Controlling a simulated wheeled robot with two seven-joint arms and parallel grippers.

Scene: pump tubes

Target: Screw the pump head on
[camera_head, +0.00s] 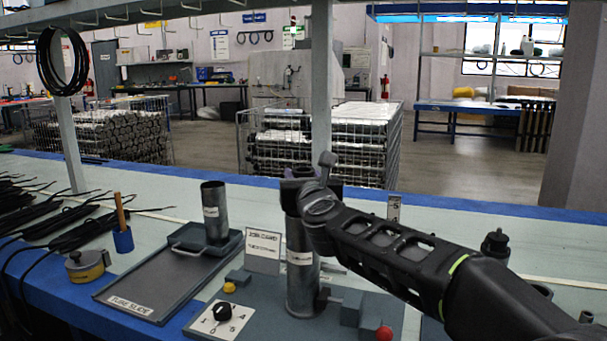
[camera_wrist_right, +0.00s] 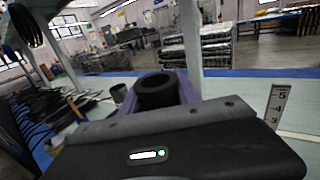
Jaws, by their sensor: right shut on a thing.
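A grey metal tube (camera_head: 301,275) with a white label stands upright in the fixture on the bench, in the middle of the head view. My right gripper (camera_head: 300,178) is at the top of this tube, its arm coming in from the right. In the wrist view the purple fingers of the right gripper (camera_wrist_right: 158,88) are shut on a dark hollow cylindrical part, which looks like the pump head (camera_wrist_right: 155,82). The gripper hides the joint between this part and the tube, so I cannot tell how they meet. My left gripper is not in view.
A tray labelled tube slide (camera_head: 140,303) holds a second upright tube (camera_head: 214,215). A job card (camera_head: 263,246), a dial plate (camera_head: 221,318) and a red knob (camera_head: 384,333) surround the fixture. A dark fitting (camera_head: 495,246) stands at right. Cables lie at left.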

